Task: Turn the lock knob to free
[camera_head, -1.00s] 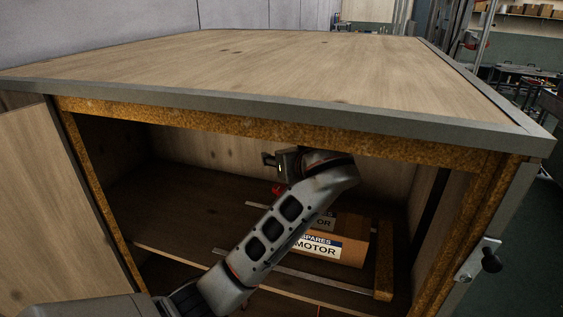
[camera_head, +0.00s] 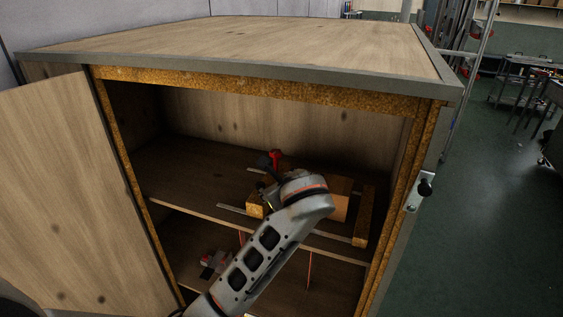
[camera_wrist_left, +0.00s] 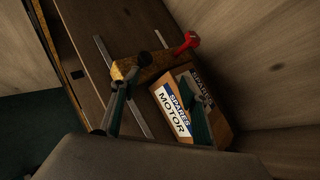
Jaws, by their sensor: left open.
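A black knob (camera_head: 425,188) stands out from a metal plate on the cabinet's right front edge. Inside, a wooden bar (camera_head: 257,206) on the shelf carries a red part (camera_head: 274,156) with a dark piece beside it. In the left wrist view, the red part (camera_wrist_left: 190,40) is at the bar's far end, and a small black knob (camera_wrist_left: 146,59) stands on the bar. I cannot tell which is the lock knob. My left gripper (camera_wrist_left: 158,88) is open above the bar and a carton. In the head view my wrist hides most of it. My right gripper is not in view.
The carton (camera_wrist_left: 169,110) is labelled SPARES MOTOR and lies beside the bar between metal rails. The cabinet top (camera_head: 240,42) and side walls enclose the shelf. The door (camera_head: 70,195) stands open at the left. A red and grey object (camera_head: 213,262) lies lower down.

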